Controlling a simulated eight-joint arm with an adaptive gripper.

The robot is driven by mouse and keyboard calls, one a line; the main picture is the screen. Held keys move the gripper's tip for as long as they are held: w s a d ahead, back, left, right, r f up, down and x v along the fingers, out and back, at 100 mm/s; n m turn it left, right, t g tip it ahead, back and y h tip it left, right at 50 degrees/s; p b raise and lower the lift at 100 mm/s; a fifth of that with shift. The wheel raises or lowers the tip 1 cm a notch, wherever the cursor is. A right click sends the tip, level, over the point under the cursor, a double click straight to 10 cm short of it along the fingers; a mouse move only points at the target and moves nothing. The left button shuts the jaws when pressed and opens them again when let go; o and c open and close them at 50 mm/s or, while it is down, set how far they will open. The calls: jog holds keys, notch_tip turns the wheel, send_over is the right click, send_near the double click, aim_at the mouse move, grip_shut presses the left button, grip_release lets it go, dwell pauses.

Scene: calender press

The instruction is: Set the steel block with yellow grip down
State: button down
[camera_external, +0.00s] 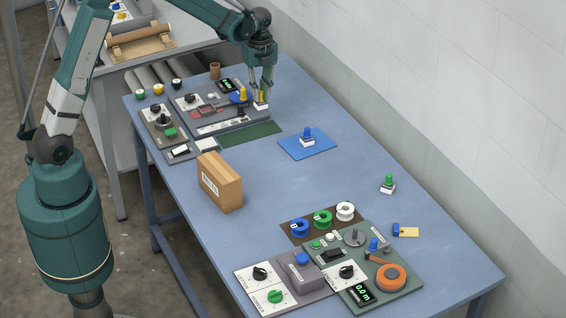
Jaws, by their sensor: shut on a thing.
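My gripper (264,90) is at the far end of the blue table, pointing down. It is shut on the yellow grip of the steel block (261,106). The block is upright at the right edge of the grey control panel (231,123). I cannot tell whether its underside touches the surface or hangs just above it. The fingers partly cover the yellow grip.
A blue mat (321,150) bears a block with blue grip (307,139). A green-grip block (388,184) stands at the right. A cardboard box (220,183) stands mid-table. A dark green mat (252,134) is bare. A second panel (397,300) is at the front.

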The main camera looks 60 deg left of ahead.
jog(key=s+b, duration=0.1)
jog(key=s, duration=1.1)
jog(key=shift+s, duration=0.2)
jog(key=shift+f, duration=2.9)
jog(key=shift+f, duration=2.05)
jog(key=shift+f+b, duration=0.15)
jog(key=shift+b, duration=0.15)
jog(key=c, duration=2.4)
grip_release()
